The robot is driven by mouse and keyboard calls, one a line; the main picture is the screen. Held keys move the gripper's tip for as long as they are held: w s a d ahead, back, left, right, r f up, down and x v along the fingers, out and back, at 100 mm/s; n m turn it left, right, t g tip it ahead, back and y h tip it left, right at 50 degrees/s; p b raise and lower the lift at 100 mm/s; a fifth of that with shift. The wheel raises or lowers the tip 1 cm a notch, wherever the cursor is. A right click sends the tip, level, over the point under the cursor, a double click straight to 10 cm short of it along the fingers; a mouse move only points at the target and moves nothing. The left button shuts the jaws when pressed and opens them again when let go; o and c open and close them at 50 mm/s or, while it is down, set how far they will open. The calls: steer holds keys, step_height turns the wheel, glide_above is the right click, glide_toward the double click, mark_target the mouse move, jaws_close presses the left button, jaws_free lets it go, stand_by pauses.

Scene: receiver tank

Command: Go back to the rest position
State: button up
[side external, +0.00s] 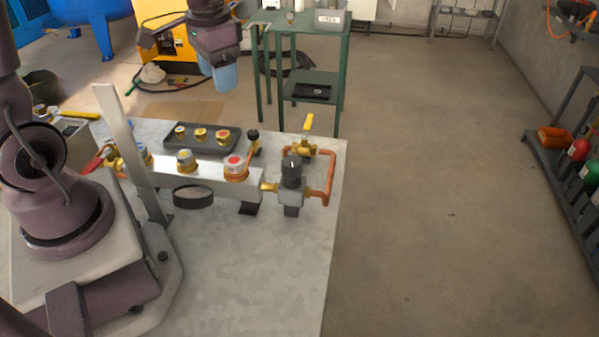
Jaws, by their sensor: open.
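My gripper (222,78) hangs at the upper middle of the side external view, under the dark wrist. Its pale blue fingers point down. It is raised clear of the workbench (265,285) and touches nothing that I can see. It is open, and I see nothing held in it. The metal manifold block (205,176) lies across the bench below, with gauge-like brass fittings (186,160) on top.
A dark tray (203,138) with several brass fittings lies behind the manifold. A regulator (291,183) and copper pipe (330,178) are at its right end. A green stand (343,70) is behind.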

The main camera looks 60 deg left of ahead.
steer(key=s+d+r+t, duration=0.5)
steer(key=s+d+r, duration=0.4)
steer(key=s+d, duration=0.1)
steer(key=shift+r+h, duration=0.25)
steer(key=shift+h, duration=0.15)
stand_by(0.8)
